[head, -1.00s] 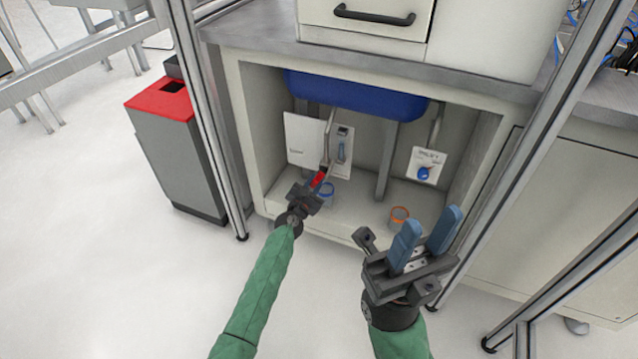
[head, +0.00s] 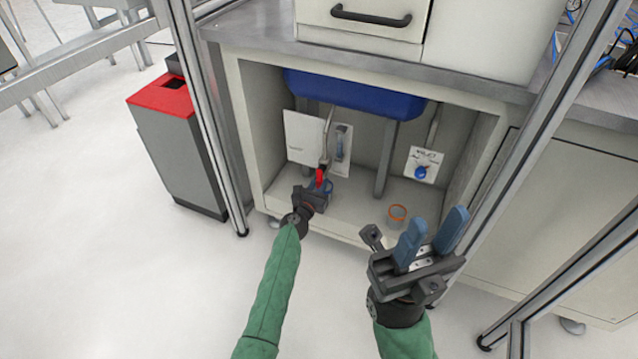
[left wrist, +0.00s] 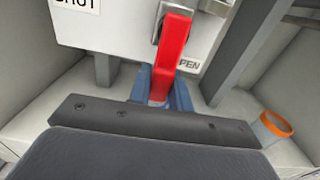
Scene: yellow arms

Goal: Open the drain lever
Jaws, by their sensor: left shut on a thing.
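The red drain lever (head: 320,176) is in the open cabinet under the blue basin. In the left wrist view the lever (left wrist: 174,50) stands nearly upright, leaning slightly right at its top, in front of a white panel. A partly cut-off label "SHUT" (left wrist: 78,4) is on the left, and a partly covered "OPEN" label (left wrist: 189,65) is right beside the lever. My left gripper (head: 318,187) is shut on the lever's lower end, with blue fingers either side of it (left wrist: 163,88). My right gripper (head: 437,221) is open and empty in front of the cabinet.
An orange-rimmed cup (head: 397,213) stands on the cabinet floor to the right. A white plate with a blue knob (head: 421,172) is behind it. Metal frame posts (head: 213,130) flank the cabinet. A red-topped bin (head: 180,150) stands at left.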

